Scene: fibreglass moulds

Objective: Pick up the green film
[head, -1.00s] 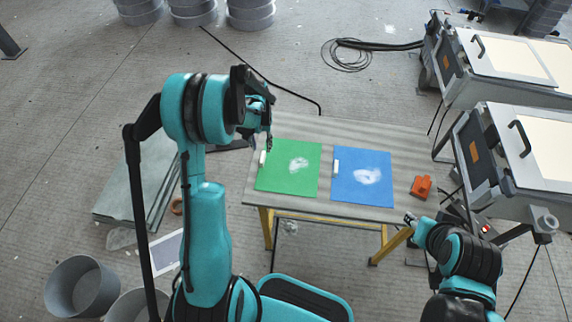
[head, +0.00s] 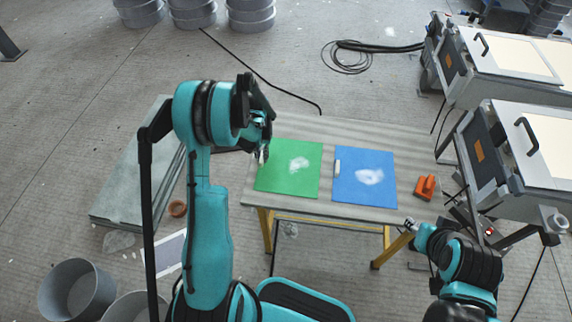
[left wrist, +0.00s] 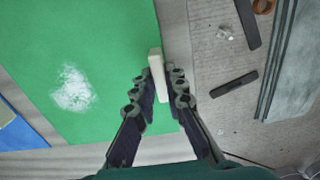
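The green film (head: 285,178) lies flat on the left part of the table, with a white powdery patch on it. In the left wrist view the green film (left wrist: 100,35) fills the left side, and a pale tab (left wrist: 157,68) stands at its edge. My left gripper (head: 263,152) is at the film's left edge in the head view. In the wrist view my left gripper (left wrist: 161,82) is open, its fingers close on either side of the tab; I cannot tell contact. My right gripper (head: 411,224) is by the table's front right corner, too small to read.
A blue film (head: 350,190) with a pale tab lies right of the green one. An orange tool (head: 425,187) sits at the right of the table (head: 375,130). Grey machines stand on the right. Grey sheets (head: 130,190) and buckets (head: 75,285) are on the floor at left.

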